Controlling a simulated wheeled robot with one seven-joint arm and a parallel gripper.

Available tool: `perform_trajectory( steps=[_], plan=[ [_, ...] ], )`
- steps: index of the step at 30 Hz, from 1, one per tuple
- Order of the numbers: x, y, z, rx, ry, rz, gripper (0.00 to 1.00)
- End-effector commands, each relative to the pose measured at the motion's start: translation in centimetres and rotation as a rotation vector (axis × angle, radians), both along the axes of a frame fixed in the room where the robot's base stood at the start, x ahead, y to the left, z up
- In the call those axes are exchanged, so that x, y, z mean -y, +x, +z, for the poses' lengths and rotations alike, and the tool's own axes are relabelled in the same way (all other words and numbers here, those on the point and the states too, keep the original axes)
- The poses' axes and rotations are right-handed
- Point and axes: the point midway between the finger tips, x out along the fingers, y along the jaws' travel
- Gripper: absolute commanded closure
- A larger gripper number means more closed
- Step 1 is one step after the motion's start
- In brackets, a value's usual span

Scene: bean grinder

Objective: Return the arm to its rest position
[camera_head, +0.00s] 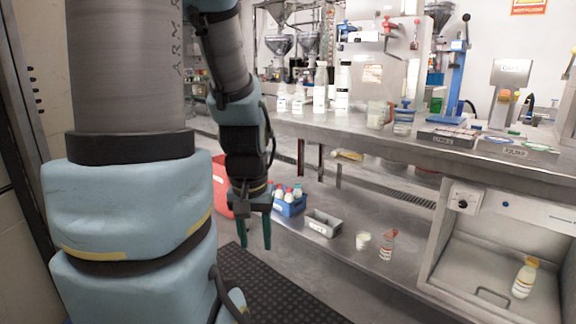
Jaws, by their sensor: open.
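My gripper (255,232) hangs pointing down in the head view, left of centre. Its two teal fingers are apart with nothing between them. It is in front of the lower shelf and left of the blue crate there, over the dark floor mat. My arm, in grey and light blue, fills the left of the view and hides what is behind it.
A steel counter (345,127) runs along the right, with bottles and jars on it. On the lower shelf (335,258) are a blue crate (290,208) of bottles, a grey bin (323,224) and small containers. A black mat (275,290) covers the floor.

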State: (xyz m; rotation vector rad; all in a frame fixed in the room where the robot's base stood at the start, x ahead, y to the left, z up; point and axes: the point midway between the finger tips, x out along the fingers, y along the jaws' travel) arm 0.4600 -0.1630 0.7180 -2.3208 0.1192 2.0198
Motion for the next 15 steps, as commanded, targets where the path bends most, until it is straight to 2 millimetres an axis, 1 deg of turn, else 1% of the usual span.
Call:
perform_trajectory(
  steps=[1, 15],
  plan=[
    [0.0, 0.0, 3.2, 0.000, 0.000, 0.000, 0.53],
    [0.0, 0.0, 16.8, 0.000, 0.000, 0.000, 0.53]
  ],
)
